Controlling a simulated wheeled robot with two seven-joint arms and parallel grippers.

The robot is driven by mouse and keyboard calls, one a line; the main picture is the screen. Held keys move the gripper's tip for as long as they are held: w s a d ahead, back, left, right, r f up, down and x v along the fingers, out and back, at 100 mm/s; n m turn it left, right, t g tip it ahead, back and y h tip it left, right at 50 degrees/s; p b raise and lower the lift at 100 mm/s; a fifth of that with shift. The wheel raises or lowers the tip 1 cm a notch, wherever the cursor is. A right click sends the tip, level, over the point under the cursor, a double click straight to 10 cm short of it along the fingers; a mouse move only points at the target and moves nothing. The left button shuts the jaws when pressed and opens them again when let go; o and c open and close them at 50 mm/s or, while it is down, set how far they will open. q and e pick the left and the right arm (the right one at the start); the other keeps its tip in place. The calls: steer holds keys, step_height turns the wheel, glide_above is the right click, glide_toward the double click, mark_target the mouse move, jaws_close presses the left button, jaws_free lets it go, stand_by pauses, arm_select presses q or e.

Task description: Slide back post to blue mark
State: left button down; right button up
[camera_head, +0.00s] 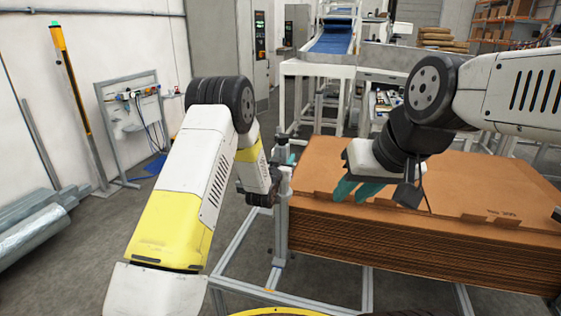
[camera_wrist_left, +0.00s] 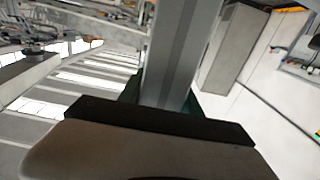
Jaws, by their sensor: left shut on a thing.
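The grey metal back post (camera_head: 282,222) stands upright at the left end of the cardboard stack's frame. My left gripper (camera_head: 284,160) is at its upper part, mostly hidden behind its own wrist. In the left wrist view the post (camera_wrist_left: 182,45) runs between the green fingers, and the gripper is shut on it. I cannot make out a blue mark in either view.
A tall stack of flat brown cardboard (camera_head: 430,245) fills the metal frame (camera_head: 240,245) on the right. A conveyor with a blue belt (camera_head: 332,42) stands behind. A panel board (camera_head: 130,110) and silver rolls (camera_head: 35,225) are at the left. Grey floor lies free between.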

arm_select(q)
steer(key=shift+w+r, duration=0.1)
steer(key=c, duration=0.8)
jaws_free()
steer(key=shift+w+d, duration=0.1)
steer(key=v, duration=0.7)
steer(key=shift+s, duration=0.35)
